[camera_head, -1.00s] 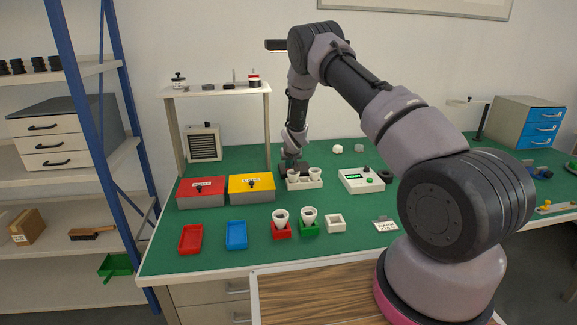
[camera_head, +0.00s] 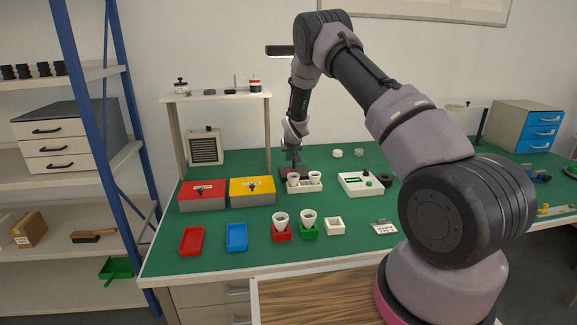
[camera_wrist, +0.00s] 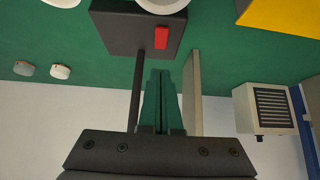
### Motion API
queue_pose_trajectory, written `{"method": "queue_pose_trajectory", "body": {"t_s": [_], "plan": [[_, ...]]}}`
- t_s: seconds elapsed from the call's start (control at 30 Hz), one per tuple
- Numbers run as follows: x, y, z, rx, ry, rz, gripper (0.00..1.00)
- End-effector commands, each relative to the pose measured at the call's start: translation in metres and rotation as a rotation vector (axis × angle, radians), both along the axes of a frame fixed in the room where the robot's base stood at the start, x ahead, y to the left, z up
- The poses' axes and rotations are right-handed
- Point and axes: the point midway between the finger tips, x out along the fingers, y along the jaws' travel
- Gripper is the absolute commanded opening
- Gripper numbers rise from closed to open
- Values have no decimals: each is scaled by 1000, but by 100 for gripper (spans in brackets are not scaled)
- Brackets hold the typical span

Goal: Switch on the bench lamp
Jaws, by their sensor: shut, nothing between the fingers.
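The bench lamp has a dark box base (camera_wrist: 120,32) with a red rocker switch (camera_wrist: 161,37) on top and a thin black post in the wrist view. In the head view its dark base (camera_head: 287,171) is partly hidden behind a white socket rack, and its flat lamp head (camera_head: 279,50) has a pale underside. I cannot tell whether it is lit. My gripper (camera_wrist: 160,74) is shut and empty, its fingertips close to the base's edge and apart from the switch in the wrist view. In the head view my gripper (camera_head: 294,161) is above the base.
The white rack (camera_head: 304,186) with cups stands just in front of the lamp base. A red box (camera_head: 202,198) and a yellow box (camera_head: 251,194) are left of it. A beige shelf (camera_head: 215,96) stands at the back left.

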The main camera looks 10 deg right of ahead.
Motion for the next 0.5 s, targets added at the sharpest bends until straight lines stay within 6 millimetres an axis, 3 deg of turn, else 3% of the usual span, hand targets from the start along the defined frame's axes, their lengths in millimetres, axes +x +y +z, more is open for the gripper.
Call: {"method": "queue_pose_trajectory", "body": {"t_s": [0.2, 0.5], "plan": [[-43, 1, 29, 0, 2, 1, 0], [-70, 1, 47, 0, 2, 1, 0]]}}
